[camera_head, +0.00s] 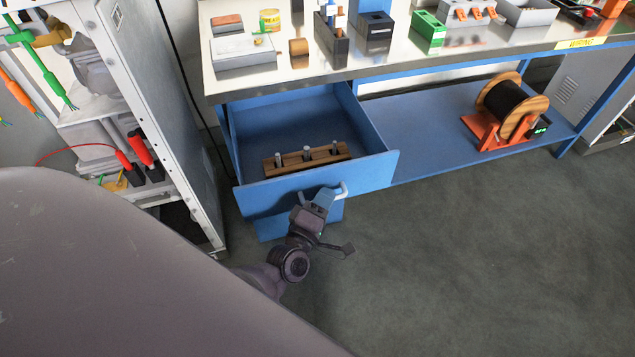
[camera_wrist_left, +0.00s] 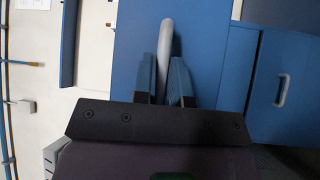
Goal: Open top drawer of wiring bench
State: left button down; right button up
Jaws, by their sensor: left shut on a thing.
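The wiring bench (camera_head: 400,68) has a metal top and a blue frame. Its top drawer (camera_head: 367,172) is blue and stands pulled out, with its inside showing. A wooden block with metal pegs (camera_head: 306,158) lies in it. My left gripper (camera_head: 322,197) is at the drawer front, shut on the pale bar handle (camera_head: 341,190). In the left wrist view, the two fingers of my left gripper (camera_wrist_left: 164,82) are on either side of the handle (camera_wrist_left: 166,40). My right gripper is in neither view.
A lower drawer with its own handle (camera_wrist_left: 282,90) is closed. A grey rack with cables (camera_head: 165,110) stands close on the left. A cable reel (camera_head: 506,105) sits on the lower shelf at the right. The floor (camera_head: 450,260) in front is clear.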

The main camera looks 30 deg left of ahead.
pick_arm(q)
jog(key=shift+s+d, duration=0.4)
jog(key=shift+d, duration=0.05)
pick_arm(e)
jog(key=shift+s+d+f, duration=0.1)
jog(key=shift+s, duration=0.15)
pick_arm(q)
jog(key=c, duration=1.4)
grip_release()
jog(key=shift+c, duration=0.2)
jog(key=s+f, duration=0.1)
jog(key=s, duration=0.9)
jog(key=shift+s+d+f, duration=0.2)
jog(key=shift+s+d, duration=0.15)
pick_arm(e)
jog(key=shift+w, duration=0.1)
